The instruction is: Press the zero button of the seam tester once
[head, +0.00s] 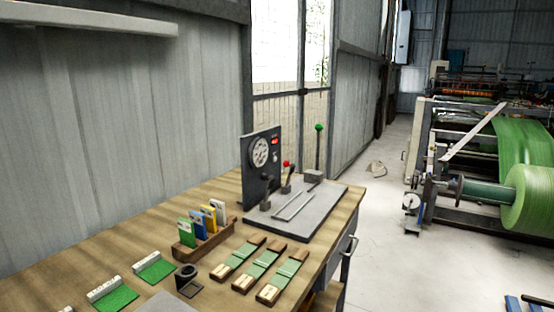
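The seam tester stands at the far end of the wooden bench in the head view. It has a flat grey base (322,207) and a dark upright panel (250,170). The panel carries a round white dial (260,152) and a small lit red patch (275,142) at its upper right. I cannot tell whether that patch is a display or a button, and no marked zero button can be made out. A lever with a red knob (286,163) stands on the base, near a taller rod with a green knob (318,127). Neither of my grippers is in view.
On the bench (100,245), a wooden rack (205,243) holds several coloured cards. Wooden strips with green fabric (262,262) lie in front of the tester. A black ring holder (187,280) and green pieces (155,267) lie nearer. A machine with a green roll (530,200) stands right.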

